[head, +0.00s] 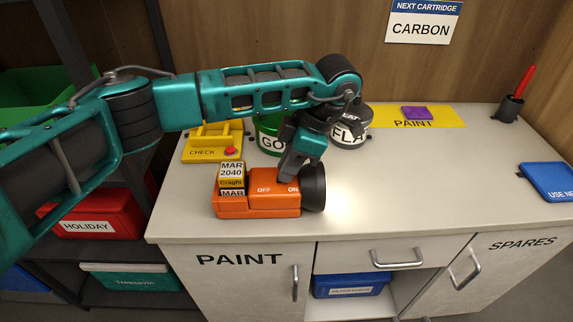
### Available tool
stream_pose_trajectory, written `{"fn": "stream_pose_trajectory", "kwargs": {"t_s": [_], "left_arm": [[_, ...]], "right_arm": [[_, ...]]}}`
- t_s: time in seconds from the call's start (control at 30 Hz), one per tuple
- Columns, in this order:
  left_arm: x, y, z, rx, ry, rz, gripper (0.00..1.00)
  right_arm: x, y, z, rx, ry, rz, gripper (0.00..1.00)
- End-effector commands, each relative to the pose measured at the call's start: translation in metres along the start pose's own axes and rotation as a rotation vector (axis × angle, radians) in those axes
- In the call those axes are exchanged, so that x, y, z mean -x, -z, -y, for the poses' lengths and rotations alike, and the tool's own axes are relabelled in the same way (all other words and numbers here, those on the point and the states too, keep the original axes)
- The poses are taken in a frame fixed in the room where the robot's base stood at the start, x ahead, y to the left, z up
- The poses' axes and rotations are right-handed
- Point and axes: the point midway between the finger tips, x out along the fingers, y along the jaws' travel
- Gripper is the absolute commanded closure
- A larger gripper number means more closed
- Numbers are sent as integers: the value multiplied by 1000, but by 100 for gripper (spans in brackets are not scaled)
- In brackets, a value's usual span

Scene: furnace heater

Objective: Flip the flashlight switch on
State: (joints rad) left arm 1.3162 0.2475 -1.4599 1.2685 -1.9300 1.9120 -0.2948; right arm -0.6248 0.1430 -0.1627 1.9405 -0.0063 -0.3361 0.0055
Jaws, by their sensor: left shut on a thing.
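The orange flashlight (258,207) lies on the counter with its black lens end (313,188) to the right. Its top side is marked OFF on the left and ON on the right. My left gripper (288,178) reaches down from above, with its fingers shut at the flashlight's top beside the ON mark. The fingers hide the switch there, so its exact position is not clear. My right gripper is not in view.
Behind stand a yellow CHECK tray (212,155) with a red button, a green can (268,135) and a grey can (350,132). A yellow PAINT mat (440,117) holds a purple block (417,113). The counter's right half is mostly clear, with a blue tray (550,180) at its edge.

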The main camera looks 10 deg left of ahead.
Motion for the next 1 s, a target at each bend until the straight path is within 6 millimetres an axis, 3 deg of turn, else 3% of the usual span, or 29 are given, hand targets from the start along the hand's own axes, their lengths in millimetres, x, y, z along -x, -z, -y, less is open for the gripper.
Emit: {"fn": "stream_pose_trajectory", "kwargs": {"t_s": [0.37,0.4,0.63,0.87,1.0], "left_arm": [[0,0,0,0,-1,-7,100],[0,0,0,0,-1,-7,79],[0,0,0,0,0,-6,57],[0,0,0,-1,0,-5,57],[10,0,0,0,-3,-4,57]], "right_arm": [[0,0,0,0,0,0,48],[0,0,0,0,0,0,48],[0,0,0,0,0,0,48],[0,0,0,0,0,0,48],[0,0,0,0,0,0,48]]}}
